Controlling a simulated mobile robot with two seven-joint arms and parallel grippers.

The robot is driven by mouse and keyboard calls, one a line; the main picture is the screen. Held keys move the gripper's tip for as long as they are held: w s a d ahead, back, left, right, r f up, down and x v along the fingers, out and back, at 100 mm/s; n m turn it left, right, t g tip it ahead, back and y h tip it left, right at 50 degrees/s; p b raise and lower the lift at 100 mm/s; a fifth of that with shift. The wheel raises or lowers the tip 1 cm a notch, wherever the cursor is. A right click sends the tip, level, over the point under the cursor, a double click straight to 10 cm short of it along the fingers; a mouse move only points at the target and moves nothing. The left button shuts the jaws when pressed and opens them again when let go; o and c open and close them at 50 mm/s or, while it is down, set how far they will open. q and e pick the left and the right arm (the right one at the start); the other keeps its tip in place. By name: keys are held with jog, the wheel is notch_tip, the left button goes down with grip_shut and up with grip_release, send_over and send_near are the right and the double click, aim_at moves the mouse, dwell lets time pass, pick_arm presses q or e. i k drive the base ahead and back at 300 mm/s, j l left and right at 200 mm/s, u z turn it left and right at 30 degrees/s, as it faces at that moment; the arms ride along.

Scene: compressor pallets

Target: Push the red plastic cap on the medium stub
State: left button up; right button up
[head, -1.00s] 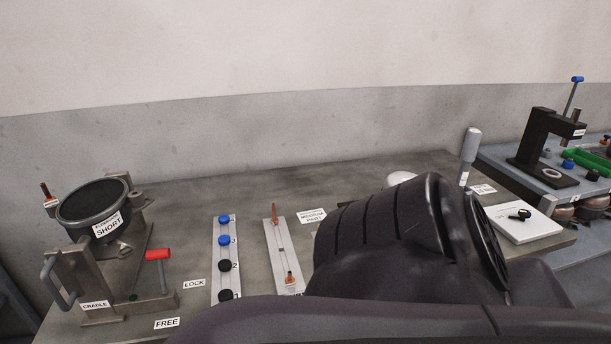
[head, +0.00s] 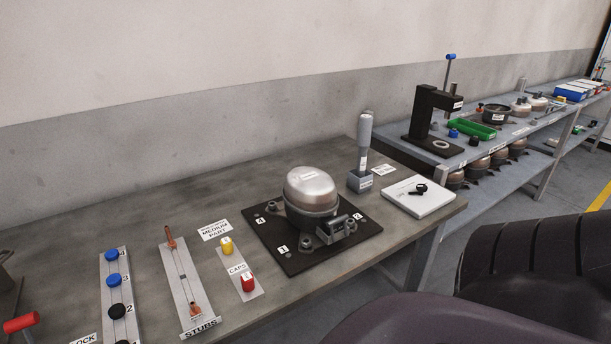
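The red cap (head: 248,283) stands on the small white plate marked CAPS (head: 238,268), nearer me than the yellow cap (head: 227,246). A white plate marked STUBS (head: 182,279) lies to its left and holds copper-coloured stubs, a far one (head: 170,239) and a near one (head: 195,310). A silver domed compressor (head: 311,188) stands on a black base plate (head: 284,256) with numbered corners. I cannot tell which stub is the medium one. Neither gripper is in view.
A strip with blue and black knobs (head: 118,298) and a red handle (head: 20,323) are at left. A grey upright tool (head: 363,146) stands behind the compressor, with a white pad (head: 417,196) at right. A black press (head: 430,128) stands on the far bench.

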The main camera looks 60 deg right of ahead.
aim_at(247, 277)
jog(key=z, duration=1.2)
jog(key=u, duration=1.55)
jog(key=z, duration=1.55)
jog(key=i+l+u, duration=0.1)
jog(key=l, duration=0.2)
jog(key=i+l+u, duration=0.25)
jog(key=l, duration=0.35)
jog(key=i, duration=0.05)
